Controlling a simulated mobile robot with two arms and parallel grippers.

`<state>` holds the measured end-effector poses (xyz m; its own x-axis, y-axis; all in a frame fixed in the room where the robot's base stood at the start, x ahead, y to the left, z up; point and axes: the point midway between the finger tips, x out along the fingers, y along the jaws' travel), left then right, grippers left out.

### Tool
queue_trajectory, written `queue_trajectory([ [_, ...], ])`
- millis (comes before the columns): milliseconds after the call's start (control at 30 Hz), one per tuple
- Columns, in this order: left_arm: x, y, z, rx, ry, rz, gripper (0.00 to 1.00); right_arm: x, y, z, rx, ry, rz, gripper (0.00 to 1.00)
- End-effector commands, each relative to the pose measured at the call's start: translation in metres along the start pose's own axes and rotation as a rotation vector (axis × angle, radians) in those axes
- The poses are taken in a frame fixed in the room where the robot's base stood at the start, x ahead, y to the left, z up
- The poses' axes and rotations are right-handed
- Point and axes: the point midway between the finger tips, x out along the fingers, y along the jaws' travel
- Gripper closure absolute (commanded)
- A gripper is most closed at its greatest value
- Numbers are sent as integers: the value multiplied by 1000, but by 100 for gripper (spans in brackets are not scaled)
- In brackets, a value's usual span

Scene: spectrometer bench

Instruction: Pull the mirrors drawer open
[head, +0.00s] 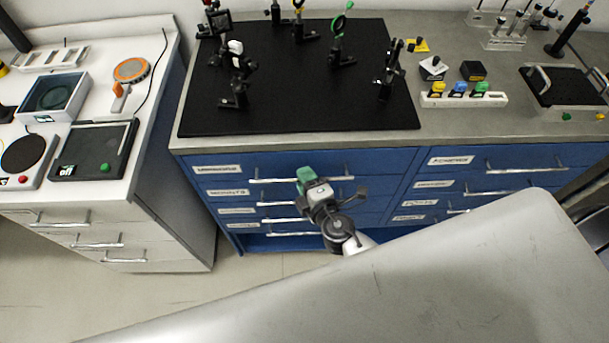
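The blue cabinet under the bench has a left column of drawers. Its top drawer (265,162) has a label that looks like "MIRRORS", though the letters are blurred. This drawer looks closed, its front in line with the cabinet. A long silver bar handle (272,181) runs across it. My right gripper (304,176), with a green part near its tip, is at the middle of this handle and hides part of it. I cannot tell whether its fingers are around the handle or only in front of it. My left gripper is not in view.
More closed drawers with bar handles lie below and in the right column (525,170). A black optical board (290,105) with several mounts lies on the bench above. A white cabinet (175,215) stands at left. Bare floor (240,285) shows in front.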

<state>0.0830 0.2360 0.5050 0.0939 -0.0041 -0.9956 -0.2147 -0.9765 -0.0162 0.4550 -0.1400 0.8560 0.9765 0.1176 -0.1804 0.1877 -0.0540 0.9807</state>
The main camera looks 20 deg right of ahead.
Motion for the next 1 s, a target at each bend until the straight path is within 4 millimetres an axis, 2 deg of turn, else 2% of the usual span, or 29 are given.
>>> queue_trajectory([
  [100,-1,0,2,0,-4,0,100,6,0,0,0,0,0,63],
  [367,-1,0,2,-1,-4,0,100,7,0,0,0,0,0,63],
  [600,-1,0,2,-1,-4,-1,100,7,0,0,0,0,0,98],
  [1000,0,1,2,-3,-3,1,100,6,-1,2,1,0,-1,100],
])
